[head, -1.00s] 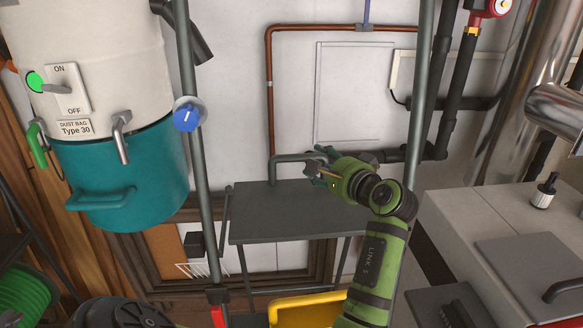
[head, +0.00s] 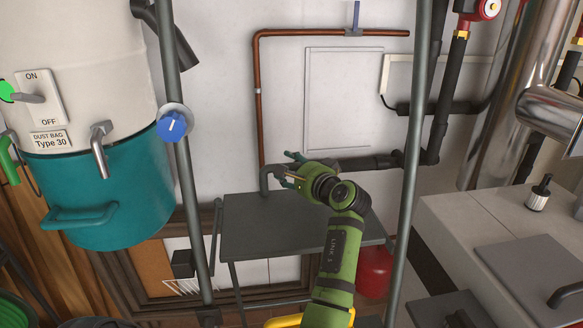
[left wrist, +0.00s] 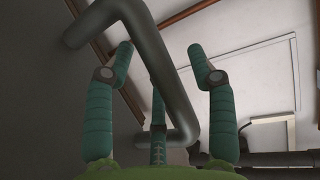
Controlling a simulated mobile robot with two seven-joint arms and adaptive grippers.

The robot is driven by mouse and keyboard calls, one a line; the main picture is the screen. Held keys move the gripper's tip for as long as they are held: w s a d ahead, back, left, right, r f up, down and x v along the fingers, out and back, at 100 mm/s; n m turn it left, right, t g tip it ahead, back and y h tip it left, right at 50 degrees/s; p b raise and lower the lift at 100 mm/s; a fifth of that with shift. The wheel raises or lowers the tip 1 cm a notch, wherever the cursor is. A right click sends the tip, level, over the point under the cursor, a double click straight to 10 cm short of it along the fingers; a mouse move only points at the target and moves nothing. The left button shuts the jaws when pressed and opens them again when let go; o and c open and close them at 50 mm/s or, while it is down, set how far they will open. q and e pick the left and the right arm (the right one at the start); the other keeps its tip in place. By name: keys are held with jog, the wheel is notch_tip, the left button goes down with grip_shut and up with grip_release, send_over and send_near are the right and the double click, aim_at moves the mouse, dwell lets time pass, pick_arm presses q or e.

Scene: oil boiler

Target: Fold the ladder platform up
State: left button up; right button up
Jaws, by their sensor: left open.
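The ladder platform (head: 255,238) is a flat dark grey panel, lying about level between two grey upright rails. A bent grey tube handle (head: 264,180) stands up at its back left edge. My left gripper (head: 287,176) is at this handle, above the back of the platform, with its fingers spread. In the left wrist view the handle (left wrist: 155,65) crosses between the open green fingers (left wrist: 160,65). I cannot tell whether any finger touches it. My arm covers part of the platform's right side. My right gripper is not in view.
A teal and cream dust collector (head: 105,190) with a blue knob (head: 172,125) beside it is at the left. A red container (head: 375,268) hangs low behind my arm. Grey cabinets (head: 480,215) are at the right. A copper pipe (head: 258,110) runs up the back wall.

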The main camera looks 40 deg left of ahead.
pick_arm(q)
grip_shut()
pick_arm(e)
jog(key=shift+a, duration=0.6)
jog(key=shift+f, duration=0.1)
